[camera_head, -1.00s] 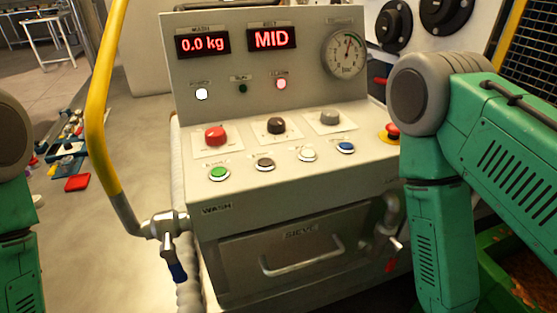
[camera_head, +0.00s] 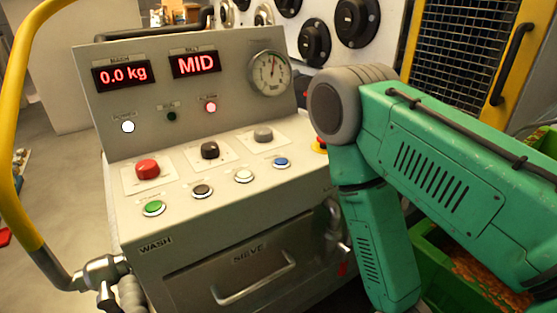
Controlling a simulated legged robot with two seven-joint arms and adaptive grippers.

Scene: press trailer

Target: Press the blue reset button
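The blue button (camera_head: 281,162) is at the right end of the lower button row on the grey control panel (camera_head: 225,190). To its left in that row are a white button (camera_head: 243,176), a dark button (camera_head: 202,191) and a green button (camera_head: 153,208). My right arm stands to the right of the panel, its green links apart from the blue button in the picture. Neither gripper is in view.
A red knob (camera_head: 147,169), black knob (camera_head: 209,150) and grey knob (camera_head: 263,134) sit above the buttons. Displays read 0.0 kg and MID beside a gauge (camera_head: 270,73). A yellow rail (camera_head: 20,130) stands left; a green bin (camera_head: 432,262) is at lower right.

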